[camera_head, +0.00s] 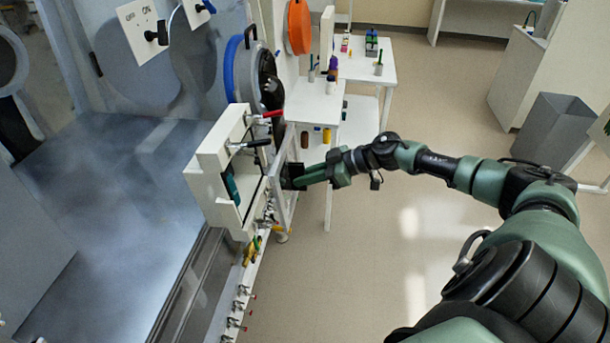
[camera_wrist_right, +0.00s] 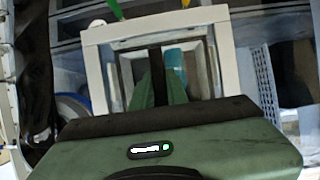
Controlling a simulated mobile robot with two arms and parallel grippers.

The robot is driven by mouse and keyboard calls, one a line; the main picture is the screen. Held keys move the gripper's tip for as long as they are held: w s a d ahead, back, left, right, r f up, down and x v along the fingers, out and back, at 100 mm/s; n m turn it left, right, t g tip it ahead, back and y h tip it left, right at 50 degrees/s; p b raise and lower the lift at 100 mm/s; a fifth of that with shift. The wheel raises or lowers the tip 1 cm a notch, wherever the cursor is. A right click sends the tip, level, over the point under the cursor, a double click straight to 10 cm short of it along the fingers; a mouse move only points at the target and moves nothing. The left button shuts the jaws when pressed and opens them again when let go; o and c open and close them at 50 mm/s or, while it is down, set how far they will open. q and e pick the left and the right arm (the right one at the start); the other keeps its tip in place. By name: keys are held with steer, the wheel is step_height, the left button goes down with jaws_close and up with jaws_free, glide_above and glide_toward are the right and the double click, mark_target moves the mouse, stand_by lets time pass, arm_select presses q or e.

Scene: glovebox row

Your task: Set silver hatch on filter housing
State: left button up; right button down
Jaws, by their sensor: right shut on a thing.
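The filter housing (camera_head: 207,177) is a white open box at the centre left of the head view, with a teal thing (camera_head: 232,185) inside. A red-handled clamp (camera_head: 268,115) and a black-handled clamp (camera_head: 250,144) sit on its upper part. The silver hatch (camera_head: 284,205) is a pale upright frame just right of the housing's open side; its frame also shows in the right wrist view (camera_wrist_right: 97,78). My right gripper (camera_head: 292,178) is shut on the hatch, with a dark bar between its green fingers in the wrist view. Whether hatch and housing touch is unclear. My left gripper is out of view.
A white shelf stand (camera_head: 318,100) with small bottles stands behind the hatch. A blue-rimmed round port (camera_head: 232,68) and an orange disc (camera_head: 299,27) are on the wall. Several small valves (camera_head: 238,306) line the lower edge. The floor (camera_head: 370,260) at right is clear.

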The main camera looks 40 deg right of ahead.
mark_target(291, 174)
steer(key=shift+w+a+r+p, duration=0.15)
steer(key=shift+w+a+p, duration=0.15)
steer(key=shift+w+a, duration=0.45)
steer(key=shift+w+a+p, duration=0.45)
steer(key=shift+w+a, duration=0.15)
steer(key=shift+w, duration=0.35)
steer(key=shift+x, duration=0.8)
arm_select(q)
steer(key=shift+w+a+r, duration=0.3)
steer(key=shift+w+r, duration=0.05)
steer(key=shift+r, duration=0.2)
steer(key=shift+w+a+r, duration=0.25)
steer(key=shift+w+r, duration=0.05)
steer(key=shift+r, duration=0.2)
arm_select(e)
steer(key=shift+w+a, duration=0.4)
steer(key=shift+w+a+f, duration=0.2)
steer(key=shift+w+a, duration=1.25)
steer(key=shift+w, duration=0.15)
